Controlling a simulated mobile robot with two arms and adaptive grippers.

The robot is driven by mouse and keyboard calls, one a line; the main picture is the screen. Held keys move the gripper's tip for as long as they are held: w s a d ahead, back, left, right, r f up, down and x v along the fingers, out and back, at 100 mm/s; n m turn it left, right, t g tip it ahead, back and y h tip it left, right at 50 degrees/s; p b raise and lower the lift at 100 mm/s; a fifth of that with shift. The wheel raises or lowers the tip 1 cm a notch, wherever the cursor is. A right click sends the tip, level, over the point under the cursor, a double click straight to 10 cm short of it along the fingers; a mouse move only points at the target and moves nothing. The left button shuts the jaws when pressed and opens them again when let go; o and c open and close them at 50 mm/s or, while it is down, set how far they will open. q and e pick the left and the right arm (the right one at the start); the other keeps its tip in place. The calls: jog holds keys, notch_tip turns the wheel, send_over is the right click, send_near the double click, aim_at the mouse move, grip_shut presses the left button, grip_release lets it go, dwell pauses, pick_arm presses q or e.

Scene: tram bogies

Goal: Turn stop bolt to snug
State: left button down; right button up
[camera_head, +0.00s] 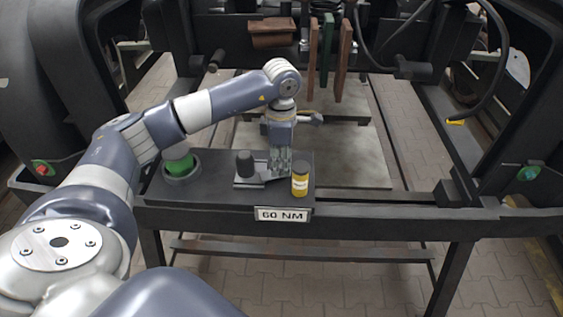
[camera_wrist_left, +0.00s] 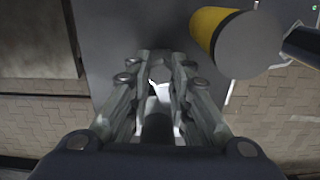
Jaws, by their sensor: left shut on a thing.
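My left gripper (camera_head: 279,172) reaches down onto the small metal bracket (camera_head: 250,183) on the dark bench plate. In the left wrist view its two fingers (camera_wrist_left: 160,78) are closed around a small bright metal piece (camera_wrist_left: 159,91), which looks like the head of the stop bolt. In the head view the fingers hide the bolt, so its seating and any gap beneath it cannot be told. A black knobbed cylinder (camera_head: 245,163) stands on the bracket, left of the fingers. My right gripper is not in view.
A green-topped round holder (camera_head: 181,168) is at left. A "60 NM" sign (camera_head: 282,214) hangs on the front edge. Coloured strips (camera_head: 327,50) hang behind.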

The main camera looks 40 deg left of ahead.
aim_at(281, 164)
pick_arm(q)
jog(key=shift+r, duration=0.1)
jog(key=c, duration=1.5)
grip_release()
jog(key=shift+o, duration=0.2)
notch_tip(281, 164, up, 12)
